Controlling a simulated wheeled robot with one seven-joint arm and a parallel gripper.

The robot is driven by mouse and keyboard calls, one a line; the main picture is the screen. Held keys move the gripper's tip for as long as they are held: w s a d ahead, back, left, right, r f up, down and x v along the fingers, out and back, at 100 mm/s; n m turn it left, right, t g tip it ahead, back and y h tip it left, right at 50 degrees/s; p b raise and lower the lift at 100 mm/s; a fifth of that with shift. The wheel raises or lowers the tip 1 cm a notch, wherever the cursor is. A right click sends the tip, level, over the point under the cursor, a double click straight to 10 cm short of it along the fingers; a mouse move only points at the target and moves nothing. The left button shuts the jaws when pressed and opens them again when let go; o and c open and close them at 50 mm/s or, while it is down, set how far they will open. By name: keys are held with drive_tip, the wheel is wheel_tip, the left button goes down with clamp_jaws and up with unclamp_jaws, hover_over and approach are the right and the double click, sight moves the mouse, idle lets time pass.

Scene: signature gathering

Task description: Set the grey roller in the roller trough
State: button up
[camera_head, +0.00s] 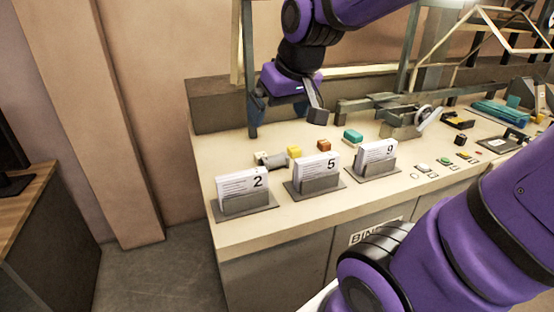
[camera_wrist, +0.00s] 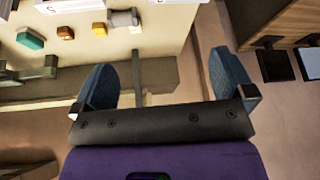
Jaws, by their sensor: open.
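The grey roller (camera_head: 271,160) lies on the bench top behind the card holder marked 2, beside a yellow block. It also shows at the top of the wrist view (camera_wrist: 124,18), outside the space between my fingers. My gripper (camera_head: 286,112) is open and empty above the back left of the bench, behind the roller and apart from it. In the wrist view its two blue-grey fingers (camera_wrist: 163,75) stand wide apart. I cannot tell for sure which part is the roller trough; a grey metal fixture with a wheel (camera_head: 408,118) stands at the back middle.
Card holders marked 2 (camera_head: 245,205), 5 (camera_head: 316,186) and 9 (camera_head: 375,170) line the front edge. Yellow (camera_head: 294,152), orange (camera_head: 323,145) and teal (camera_head: 353,135) blocks lie behind them. A post (camera_head: 250,70) rises at the back left. Buttons are at the right.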

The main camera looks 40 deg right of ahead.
drive_tip(key=w+d+f+m, duration=0.1)
drive_tip(key=w+d+f, duration=0.45)
drive_tip(key=w, duration=0.35)
drive_tip(key=m+h, duration=0.1)
approach(275, 156)
drive_tip(key=shift+g, duration=0.4)
drive_tip(key=shift+w+x, duration=0.2)
drive_tip(key=shift+x, duration=2.1)
drive_tip(key=shift+w+x, duration=0.2)
drive_tip(key=shift+x, duration=2.15)
drive_tip(key=shift+d+r, duration=0.1)
drive_tip(key=shift+r, duration=0.1)
drive_tip(key=c, duration=0.8)
